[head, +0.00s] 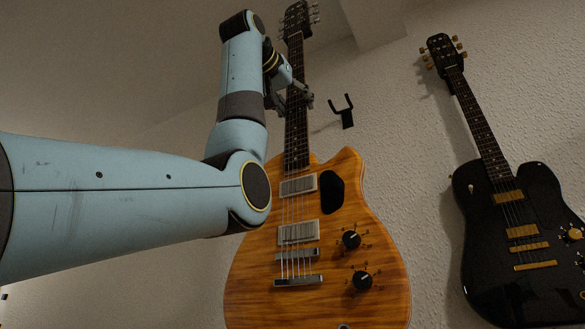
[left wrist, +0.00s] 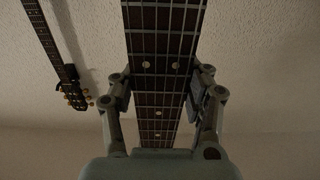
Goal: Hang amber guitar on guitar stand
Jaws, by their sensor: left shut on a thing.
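The amber guitar (head: 330,262) hangs upright in the air in the head view, its dark neck running up to a headstock at the top edge. My left gripper (head: 296,98) is shut on the guitar's neck. In the left wrist view the fretted neck (left wrist: 160,72) passes between the fingers of my left gripper (left wrist: 164,95). The guitar stand is a black forked wall hook (head: 346,112), empty, to the right of the neck and below the headstock's height. The guitar is apart from it. My right gripper is not in view.
A black guitar (head: 515,215) with gold hardware is on the textured wall at the right; its neck also shows in the left wrist view (left wrist: 57,58). A pale boxy ledge (head: 375,22) juts out above the hook. Bare wall lies between the hook and the black guitar.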

